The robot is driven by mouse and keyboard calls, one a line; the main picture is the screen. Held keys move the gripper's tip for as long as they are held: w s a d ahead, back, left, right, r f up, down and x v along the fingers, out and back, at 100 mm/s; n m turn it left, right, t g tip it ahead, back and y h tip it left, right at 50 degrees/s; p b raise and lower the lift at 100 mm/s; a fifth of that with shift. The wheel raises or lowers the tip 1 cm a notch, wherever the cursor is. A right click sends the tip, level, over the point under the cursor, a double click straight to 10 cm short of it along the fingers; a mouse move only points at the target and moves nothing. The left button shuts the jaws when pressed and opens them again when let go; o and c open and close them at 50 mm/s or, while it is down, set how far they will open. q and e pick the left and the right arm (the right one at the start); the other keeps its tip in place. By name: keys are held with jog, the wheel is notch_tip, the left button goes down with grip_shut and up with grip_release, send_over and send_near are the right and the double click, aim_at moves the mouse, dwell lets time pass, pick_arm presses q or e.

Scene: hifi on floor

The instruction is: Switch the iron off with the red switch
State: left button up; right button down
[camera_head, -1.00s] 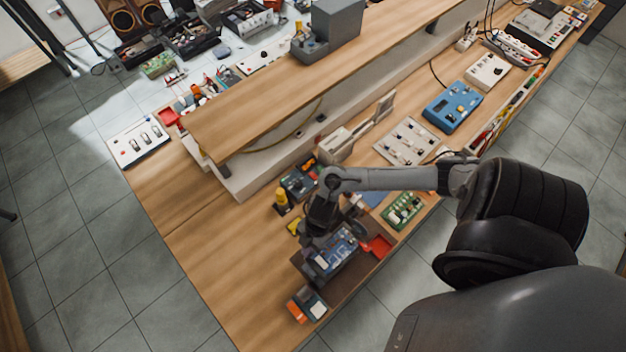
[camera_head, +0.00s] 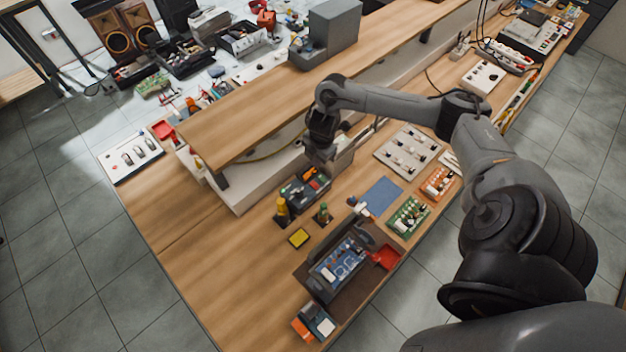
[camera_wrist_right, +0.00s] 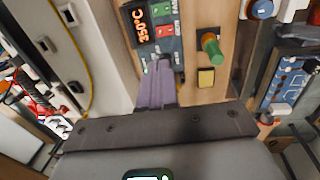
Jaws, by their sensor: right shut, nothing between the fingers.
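The dark soldering station (camera_head: 305,188) stands on the bench below the raised shelf. In the right wrist view its front panel shows a lit orange display (camera_wrist_right: 141,22) reading 350°C. A red switch (camera_wrist_right: 165,32) sits beside the display. My right gripper (camera_head: 318,160) is above and just behind the station in the head view. It is shut and empty. In the wrist view its closed fingers (camera_wrist_right: 155,62) point at the panel, with the tips close to its lower edge. I cannot tell whether they touch it. My left gripper is not in view.
A dark holder with a blue circuit board (camera_head: 340,262) lies towards the front edge. The raised wooden shelf (camera_head: 250,105) runs close behind my gripper.

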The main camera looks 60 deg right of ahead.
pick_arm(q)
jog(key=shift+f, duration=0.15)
pick_arm(e)
send_near(312, 183)
jog(key=f, duration=0.6)
jog(key=shift+w+f, duration=0.35)
jog(key=shift+f, duration=0.05)
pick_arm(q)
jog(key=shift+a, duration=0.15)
